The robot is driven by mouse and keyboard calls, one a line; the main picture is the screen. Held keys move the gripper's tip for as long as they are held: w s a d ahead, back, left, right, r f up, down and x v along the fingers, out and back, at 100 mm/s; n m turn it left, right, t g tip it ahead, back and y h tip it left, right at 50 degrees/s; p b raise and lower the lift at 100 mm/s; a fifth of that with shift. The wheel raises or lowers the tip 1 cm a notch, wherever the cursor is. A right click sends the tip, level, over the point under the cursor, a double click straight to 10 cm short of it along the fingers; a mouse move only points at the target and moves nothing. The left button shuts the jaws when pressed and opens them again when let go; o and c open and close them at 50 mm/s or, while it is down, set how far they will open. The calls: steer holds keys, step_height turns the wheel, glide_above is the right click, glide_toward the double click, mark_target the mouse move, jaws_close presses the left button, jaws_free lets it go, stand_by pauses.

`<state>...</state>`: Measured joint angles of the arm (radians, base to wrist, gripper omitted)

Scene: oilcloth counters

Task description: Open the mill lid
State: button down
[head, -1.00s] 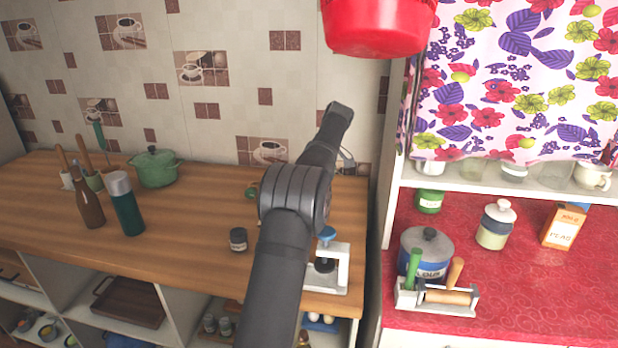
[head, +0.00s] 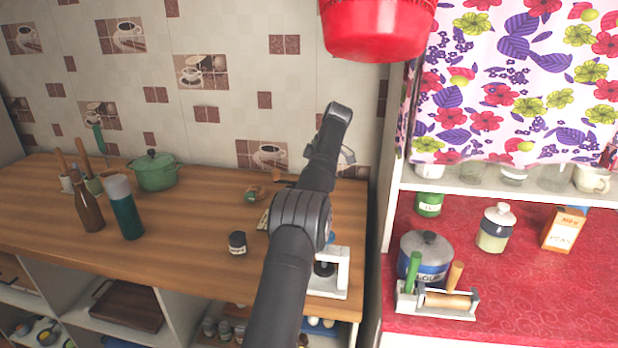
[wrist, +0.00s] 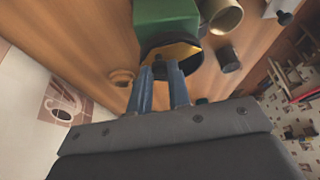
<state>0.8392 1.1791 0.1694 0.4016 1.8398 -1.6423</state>
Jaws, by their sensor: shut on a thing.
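The mill (wrist: 165,20) shows in the wrist view as a green body at the top middle. Its end nearest me has a dark rim around a yellowish area. My gripper (wrist: 165,78) reaches this end with its two blue fingers close together. They are shut on a small dark part there, which looks like part of the lid; the fingers hide most of it. I cannot tell how far the lid is raised. In the head view my arm hides the mill and the fingertips.
A dark jar (head: 237,243) stands left of my arm, and a white clamp-like stand (head: 340,272) to its right. A green pot (head: 153,171) and bottles (head: 123,207) stand further left.

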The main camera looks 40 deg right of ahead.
steer(key=c, duration=1.3)
jaws_free()
steer(key=shift+c, duration=0.2)
